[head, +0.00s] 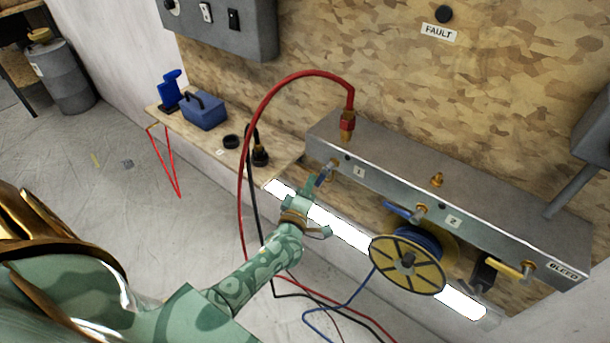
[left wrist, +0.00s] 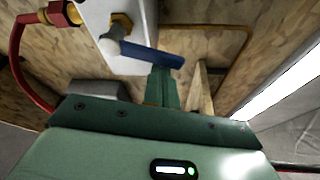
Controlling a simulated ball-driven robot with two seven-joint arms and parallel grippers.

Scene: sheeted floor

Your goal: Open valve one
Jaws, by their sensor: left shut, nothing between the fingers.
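Valve one, with a blue lever (head: 323,177), is at the left end of the grey manifold (head: 440,195), by the label "1" (head: 358,171). Its lever points down and left in the head view. My left gripper (head: 312,186) is shut and empty, right at the lever. In the left wrist view the shut green fingers (left wrist: 162,88) reach up to the blue lever (left wrist: 152,54), and their tips overlap its lower edge. I cannot tell whether they touch. The valve's body (left wrist: 114,40) shows beside the lever. My right gripper is out of view.
A second blue-levered valve (head: 405,212) and a yellow-levered bleed valve (head: 508,265) lie further right. A yellow hose reel (head: 408,265) hangs below the manifold. A red hose (head: 263,102) arches left of valve one. A wooden shelf (head: 270,170) with a blue toolbox (head: 203,110) is left.

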